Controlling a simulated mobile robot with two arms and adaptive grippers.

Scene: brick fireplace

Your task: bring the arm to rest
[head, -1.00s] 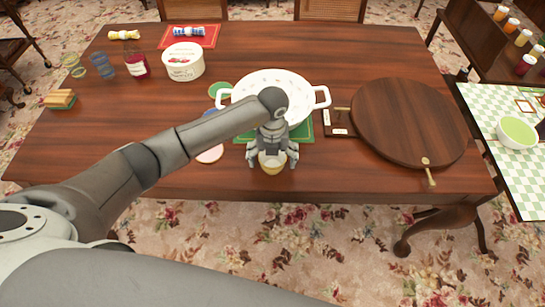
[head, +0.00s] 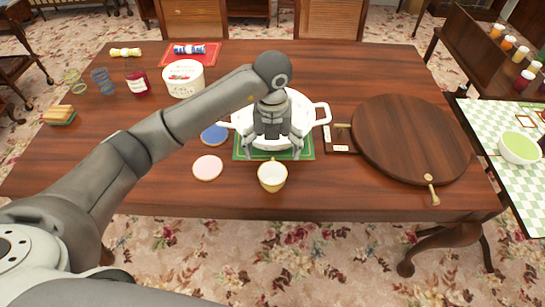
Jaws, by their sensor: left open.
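My left arm reaches in from the left over the wooden table (head: 330,190). My left gripper (head: 272,150) points down, open and empty, above the front part of the green mat (head: 245,150). A white two-handled pot (head: 313,112) stands behind the gripper and is partly hidden by it. A yellow cup (head: 272,178) with a white inside stands upright on the table, just in front of the gripper and apart from it. My right gripper is not in view.
A blue coaster (head: 215,134) and a pink coaster (head: 207,168) lie left of the mat. A round wooden board (head: 410,138) lies at right. A white tub (head: 183,79) and a red jar (head: 137,82) stand at back left.

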